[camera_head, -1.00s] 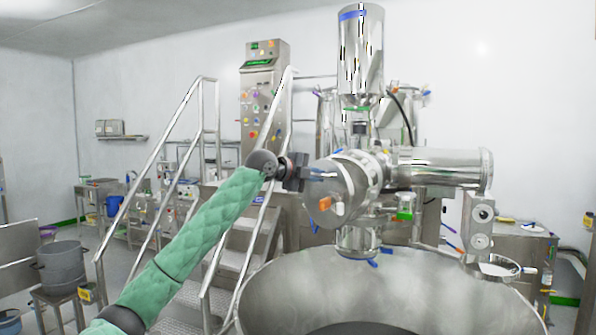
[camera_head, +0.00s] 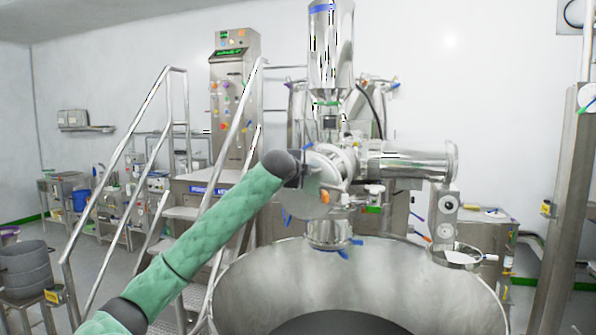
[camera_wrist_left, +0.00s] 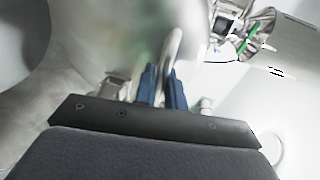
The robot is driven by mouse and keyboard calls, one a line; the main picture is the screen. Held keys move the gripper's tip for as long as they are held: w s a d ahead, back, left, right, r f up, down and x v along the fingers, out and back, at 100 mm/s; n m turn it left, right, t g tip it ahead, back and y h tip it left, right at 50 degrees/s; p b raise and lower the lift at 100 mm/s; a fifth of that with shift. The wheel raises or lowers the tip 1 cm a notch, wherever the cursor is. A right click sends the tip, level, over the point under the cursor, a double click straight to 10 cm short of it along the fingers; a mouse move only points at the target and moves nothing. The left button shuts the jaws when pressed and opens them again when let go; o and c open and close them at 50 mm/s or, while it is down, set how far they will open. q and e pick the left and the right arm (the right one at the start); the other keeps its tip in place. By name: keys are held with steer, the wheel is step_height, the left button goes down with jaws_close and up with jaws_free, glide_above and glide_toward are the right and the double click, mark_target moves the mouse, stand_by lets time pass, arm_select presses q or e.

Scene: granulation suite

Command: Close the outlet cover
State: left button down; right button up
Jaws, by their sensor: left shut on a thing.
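The outlet cover (camera_head: 318,203) is a round steel disc at the front of the horizontal steel outlet housing, above the large open bowl. My left gripper (camera_head: 305,172) reaches it from the left, and my dark wrist hides part of its face in the head view. In the left wrist view, the blue fingers of my left gripper (camera_wrist_left: 163,88) are closed around a curved steel handle (camera_wrist_left: 174,48) on the cover. Blurred steel fills much of that view. The cover's seating edge is not clear. My right gripper is not in view.
The large steel bowl (camera_head: 250,285) stands directly below the outlet. A clamp with white and green parts (camera_head: 373,198) sits right of the cover. Stair handrails (camera_head: 150,110) rise behind my left arm. A steel column (camera_head: 562,190) stands at the far right.

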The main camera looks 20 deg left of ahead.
arm_select(q)
steer(key=shift+w+d+n+y, duration=0.2)
steer(key=shift+w+n+y, duration=0.4)
steer(key=shift+y, duration=0.3)
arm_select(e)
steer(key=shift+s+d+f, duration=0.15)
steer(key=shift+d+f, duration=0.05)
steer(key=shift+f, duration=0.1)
